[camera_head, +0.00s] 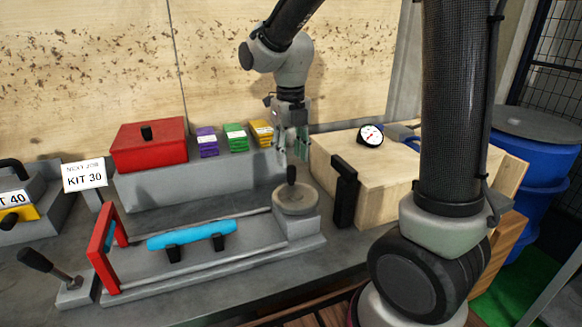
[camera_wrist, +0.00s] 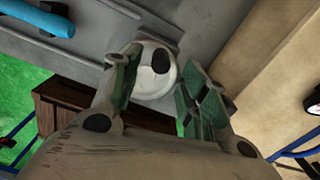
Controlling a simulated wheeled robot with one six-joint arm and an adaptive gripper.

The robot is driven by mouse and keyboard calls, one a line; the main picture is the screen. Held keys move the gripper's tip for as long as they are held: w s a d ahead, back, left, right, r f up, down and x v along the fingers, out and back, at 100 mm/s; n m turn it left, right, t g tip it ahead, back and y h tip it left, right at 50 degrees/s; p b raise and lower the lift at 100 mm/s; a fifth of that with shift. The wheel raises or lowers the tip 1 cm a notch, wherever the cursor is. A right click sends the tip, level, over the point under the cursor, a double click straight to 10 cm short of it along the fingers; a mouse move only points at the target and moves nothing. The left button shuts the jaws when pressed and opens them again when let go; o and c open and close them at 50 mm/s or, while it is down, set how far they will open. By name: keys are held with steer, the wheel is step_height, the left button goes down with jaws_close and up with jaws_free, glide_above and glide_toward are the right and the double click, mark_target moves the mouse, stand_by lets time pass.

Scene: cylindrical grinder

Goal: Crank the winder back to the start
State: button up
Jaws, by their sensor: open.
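The winder is a round grey disc (camera_head: 296,199) with an upright black crank knob (camera_head: 291,175), on the right end of the grey grinder bed (camera_head: 215,262). In the wrist view the disc (camera_wrist: 142,88) looks pale, and the dark knob (camera_wrist: 161,61) lies beyond the fingertips. My gripper (camera_head: 292,148) points down just above the knob. In the wrist view the fingers of my gripper (camera_wrist: 155,85) are spread apart with nothing between them. A blue cylinder (camera_head: 192,235) lies on two black supports on the bed, right of a red frame (camera_head: 108,248).
A red box (camera_head: 149,146) and purple, green and yellow stacks (camera_head: 235,137) sit on a grey ledge behind. A wooden box (camera_head: 395,170) with a dial gauge (camera_head: 371,136) and a black upright block (camera_head: 345,192) stand close on the right. A black-knobbed lever (camera_head: 48,268) is front left.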

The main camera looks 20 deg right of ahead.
step_height(320, 180, up, 7)
steer(key=shift+f, duration=0.1)
stand_by(0.5)
steer(key=s+d+n+t, duration=0.1)
steer(key=s+d+n, duration=0.3)
steer(key=n, duration=0.7)
steer(key=s+d+r+n+t, duration=0.1)
steer(key=s+d+n+t, duration=0.1)
steer(key=s+n, duration=0.7)
steer(key=s+d+r+n+t, duration=0.1)
steer(key=s+d+n, duration=0.4)
steer(key=n, duration=0.9)
steer(key=shift+s+d, duration=0.3)
steer(key=shift+s, duration=0.6)
